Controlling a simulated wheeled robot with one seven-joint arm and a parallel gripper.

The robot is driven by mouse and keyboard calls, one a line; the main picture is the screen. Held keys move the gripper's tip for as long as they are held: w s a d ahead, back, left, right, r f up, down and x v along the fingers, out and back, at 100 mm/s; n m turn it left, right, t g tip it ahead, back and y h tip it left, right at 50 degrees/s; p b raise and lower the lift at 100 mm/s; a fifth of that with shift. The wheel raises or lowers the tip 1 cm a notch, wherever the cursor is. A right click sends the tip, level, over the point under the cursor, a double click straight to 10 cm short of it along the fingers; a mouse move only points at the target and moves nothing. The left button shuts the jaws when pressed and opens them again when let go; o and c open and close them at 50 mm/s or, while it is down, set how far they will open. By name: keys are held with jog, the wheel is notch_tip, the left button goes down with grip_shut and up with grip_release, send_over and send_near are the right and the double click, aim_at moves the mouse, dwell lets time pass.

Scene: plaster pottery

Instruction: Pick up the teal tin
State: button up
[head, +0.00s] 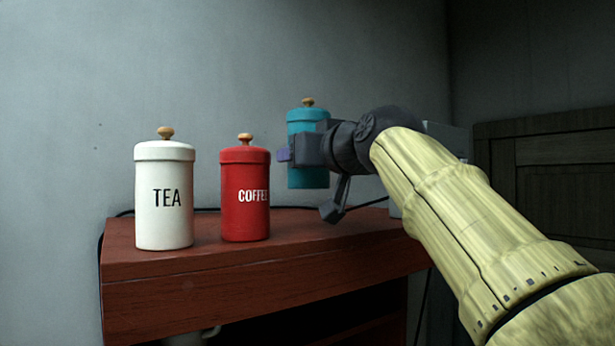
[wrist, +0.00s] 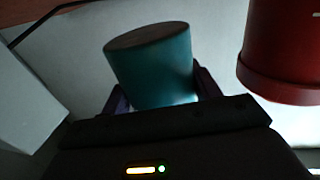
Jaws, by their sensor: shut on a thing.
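The teal tin (head: 308,178) has a lid with a wooden knob and is upright in the head view. My gripper (head: 290,152) is shut on its body from the right side. The tin's base is above the red-brown cabinet top (head: 290,226), with a gap of wall showing below it. In the wrist view the teal tin (wrist: 150,65) sits between the two fingers of my gripper (wrist: 160,90), and that picture appears upside down. Part of the tin's front is hidden by my gripper in the head view.
A red COFFEE tin (head: 245,200) stands on the cabinet left of the teal tin, and a white TEA tin (head: 164,205) stands farther left. A pale box-like thing (head: 445,138) is partly hidden behind my arm. The cabinet top below the held tin is clear.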

jog(key=shift+r+p, duration=0.45)
jog(key=shift+r, duration=1.2)
